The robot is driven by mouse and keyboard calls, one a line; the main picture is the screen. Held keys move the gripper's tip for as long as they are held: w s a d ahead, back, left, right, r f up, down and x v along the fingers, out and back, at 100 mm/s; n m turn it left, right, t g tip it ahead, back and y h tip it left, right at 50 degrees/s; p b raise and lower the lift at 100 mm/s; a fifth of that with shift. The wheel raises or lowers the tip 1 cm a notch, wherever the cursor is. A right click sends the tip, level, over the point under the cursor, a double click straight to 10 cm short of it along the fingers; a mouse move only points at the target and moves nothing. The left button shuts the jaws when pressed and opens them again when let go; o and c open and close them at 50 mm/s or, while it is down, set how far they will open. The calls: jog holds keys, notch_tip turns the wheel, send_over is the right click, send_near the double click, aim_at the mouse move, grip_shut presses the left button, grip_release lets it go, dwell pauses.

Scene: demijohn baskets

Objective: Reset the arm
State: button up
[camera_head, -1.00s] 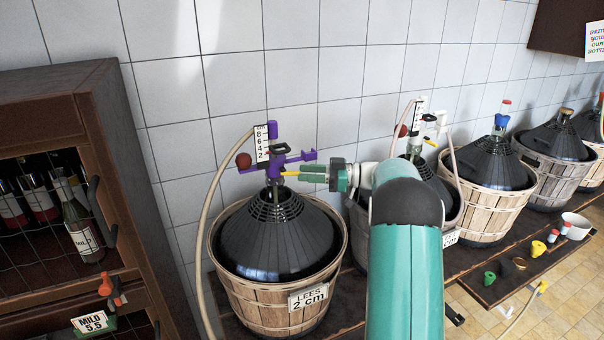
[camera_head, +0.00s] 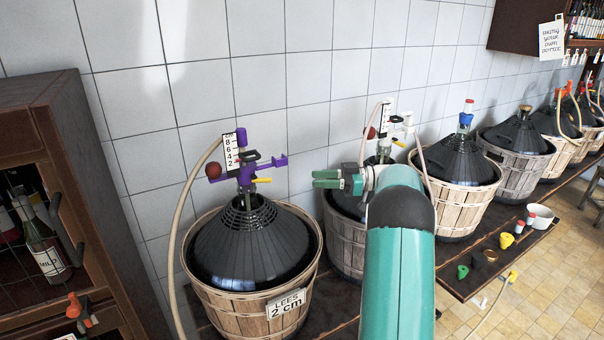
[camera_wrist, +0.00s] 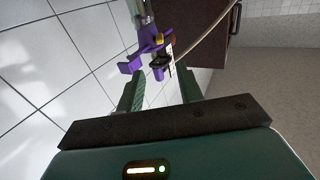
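My gripper (camera_head: 316,179) is at the end of my teal arm, in front of the wall and above the baskets. Its two green fingers are apart in the wrist view (camera_wrist: 160,86), with nothing held between them. The purple valve fitting (camera_head: 246,172) with a yellow lever (camera_head: 262,180) stands on top of the nearest demijohn (camera_head: 255,243), to the left of my fingertips with a clear gap. It also shows beyond the fingers in the wrist view (camera_wrist: 149,50). My arm partly hides the second demijohn's basket (camera_head: 345,245).
A wooden cabinet (camera_head: 50,120) with bottles stands at the left. A hose (camera_head: 180,230) hangs beside the nearest basket. More basketed demijohns (camera_head: 457,190) line the wall to the right. A low shelf (camera_head: 455,282) with small coloured caps and a white bowl (camera_head: 540,214) lies at the right.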

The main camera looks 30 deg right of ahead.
jog(key=w+a+r+m+t+h, duration=0.2)
jog(key=a+r+m+t+h, duration=0.3)
jog(key=r+h, duration=0.4)
jog(key=w+a+r+m+t+h, duration=0.1)
jog(key=a+r+m+t+h, duration=0.5)
jog(key=r, duration=0.6)
jog(key=s+a+f+g, duration=0.4)
jog(key=s+a+f, duration=0.2)
jog(key=s, duration=0.5)
jog(key=s+a+f+g, duration=0.5)
jog(key=s+f, duration=0.3)
jog(key=s, duration=0.4)
jog(key=s+a+f+m+g, duration=0.1)
jog(key=s+a+f+g, duration=0.4)
jog(key=s, duration=0.6)
notch_tip(320, 180, down, 3)
jog(key=a, duration=0.2)
jog(key=shift+s+a+r+h, duration=0.2)
jog(key=shift+s+a+h, duration=0.1)
jog(key=shift+s+a, duration=0.1)
